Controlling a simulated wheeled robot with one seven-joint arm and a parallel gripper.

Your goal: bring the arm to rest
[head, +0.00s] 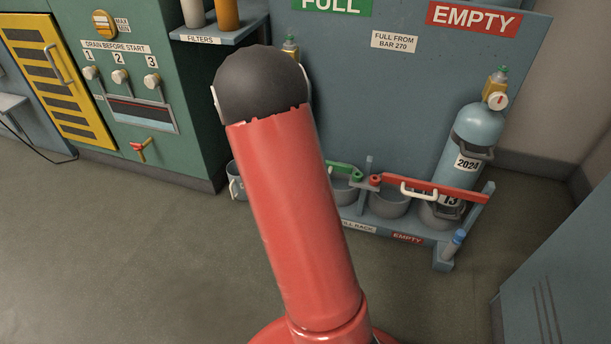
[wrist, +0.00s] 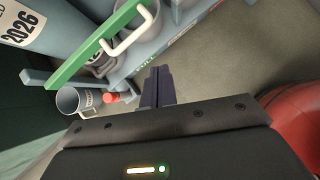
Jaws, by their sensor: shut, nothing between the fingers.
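My arm (head: 295,220), red with a dark rounded joint at its top, stands up across the middle of the head view. It hides part of the rack behind it. My gripper is not visible in the head view. In the wrist view my gripper (wrist: 158,85) shows its dark fingers shut together, with nothing between them. The fingers point toward the floor in front of the rack. A red part of my own body shows at the right edge of the wrist view.
A rack holds a blue cylinder (head: 478,140) behind a red bar (head: 440,187); a green bar (wrist: 105,45) crosses a cylinder marked 2026 (wrist: 18,22). A green panel (head: 120,90) is left, a blue cabinet (head: 560,270) right. Floor (head: 120,260) is clear front left.

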